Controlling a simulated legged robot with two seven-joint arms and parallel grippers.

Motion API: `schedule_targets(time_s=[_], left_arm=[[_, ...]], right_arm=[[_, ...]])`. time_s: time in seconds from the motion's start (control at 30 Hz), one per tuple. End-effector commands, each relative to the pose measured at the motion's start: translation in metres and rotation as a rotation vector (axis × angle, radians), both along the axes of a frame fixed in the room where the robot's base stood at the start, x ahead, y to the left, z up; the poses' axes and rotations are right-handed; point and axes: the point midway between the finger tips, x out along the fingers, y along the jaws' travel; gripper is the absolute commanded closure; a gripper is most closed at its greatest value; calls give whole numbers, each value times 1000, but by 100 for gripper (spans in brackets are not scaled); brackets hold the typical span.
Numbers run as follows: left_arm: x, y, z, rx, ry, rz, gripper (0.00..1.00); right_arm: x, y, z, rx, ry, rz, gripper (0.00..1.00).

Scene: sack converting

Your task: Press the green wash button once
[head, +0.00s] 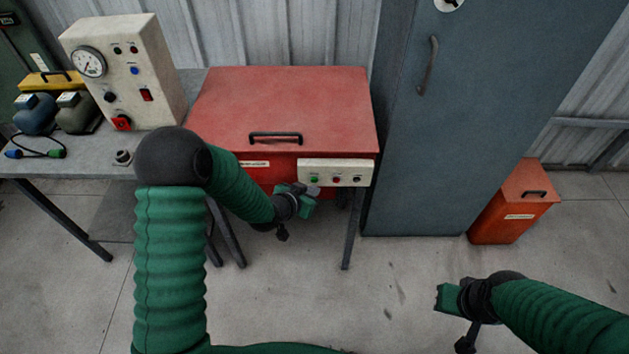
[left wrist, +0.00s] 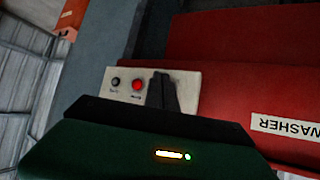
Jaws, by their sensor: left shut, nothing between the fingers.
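The red washer (head: 285,105) has a pale control panel (head: 347,165) on its front right. The green wash button (head: 314,179) is at the panel's left end, with a red button (head: 337,180) and a black control (head: 357,179) to its right. My left gripper (head: 310,191) is shut and empty, at the panel's left end just by the green button. In the left wrist view its dark fingers (left wrist: 163,92) cover the panel where the green button sits, so contact cannot be told; the red button (left wrist: 137,85) shows beside them. My right gripper (head: 440,298) hangs low over the floor, apart from the washer.
A grey-blue cabinet (head: 480,120) stands right of the washer, with a red bin (head: 515,202) beyond it. A bench (head: 70,160) on the left bears a gauge box (head: 130,70). The floor in front of the washer is clear.

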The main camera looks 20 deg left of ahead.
Motion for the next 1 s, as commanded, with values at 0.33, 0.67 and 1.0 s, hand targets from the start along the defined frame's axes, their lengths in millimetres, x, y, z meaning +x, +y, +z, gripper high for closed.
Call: schedule_targets(time_s=[0.33, 0.67, 1.0], left_arm=[[0, 0, 0, 0, 0, 0, 100], [4, 1, 1, 0, 0, 0, 100], [7, 2, 2, 0, 0, 0, 100]], right_arm=[[0, 0, 0, 0, 0, 0, 100], [0, 0, 1, 0, 0, 0, 100], [0, 0, 2, 0, 0, 0, 100]])
